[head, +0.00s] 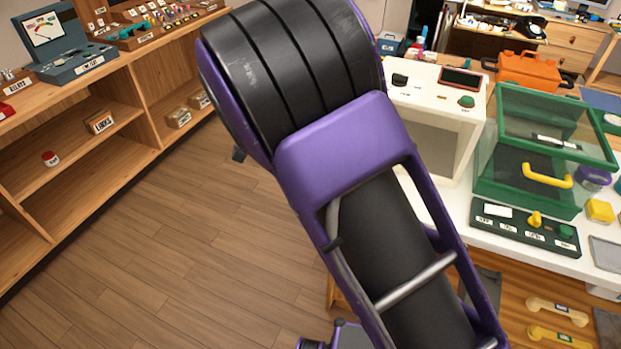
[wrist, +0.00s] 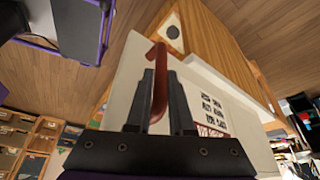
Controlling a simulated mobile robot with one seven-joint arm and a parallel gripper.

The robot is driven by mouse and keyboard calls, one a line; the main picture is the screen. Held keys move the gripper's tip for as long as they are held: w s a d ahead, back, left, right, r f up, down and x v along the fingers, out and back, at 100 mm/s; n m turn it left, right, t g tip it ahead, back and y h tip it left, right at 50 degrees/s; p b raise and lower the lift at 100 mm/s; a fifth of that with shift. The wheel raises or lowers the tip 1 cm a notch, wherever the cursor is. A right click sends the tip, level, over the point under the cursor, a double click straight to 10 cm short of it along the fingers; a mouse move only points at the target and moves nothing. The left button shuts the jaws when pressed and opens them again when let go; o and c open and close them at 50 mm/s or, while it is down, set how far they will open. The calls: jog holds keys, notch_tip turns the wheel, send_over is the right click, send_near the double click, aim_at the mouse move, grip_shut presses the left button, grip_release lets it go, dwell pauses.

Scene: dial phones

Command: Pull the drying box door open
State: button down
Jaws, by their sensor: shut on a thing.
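In the wrist view, my gripper (wrist: 160,76) is shut on a red upright handle (wrist: 159,60). The handle stands on a pale cream panel (wrist: 128,75), which looks like the drying box door. Dark grid-like markings (wrist: 212,108) show on the pale surface to the right. In the head view, a white box (head: 420,98) with a dark display and a green knob on top stands on the white table, and it appears to be the drying box. My arm covers its left side, and my gripper and the handle are hidden there.
Right of the white box stands a green clear-walled case (head: 520,196) with a yellow handle (head: 546,176). A dark green control panel (head: 524,228) lies in front of it. Wooden shelves (head: 70,145) line the left side. The wooden floor (head: 190,235) between is clear.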

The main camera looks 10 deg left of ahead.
jog(key=shift+w+a, duration=0.2)
jog(key=shift+a, duration=0.05)
dwell(0.3)
jog(key=c, duration=0.8)
grip_release()
jog(key=p+v, duration=0.1)
jog(key=v, duration=1.6)
jog(key=shift+r, duration=0.2)
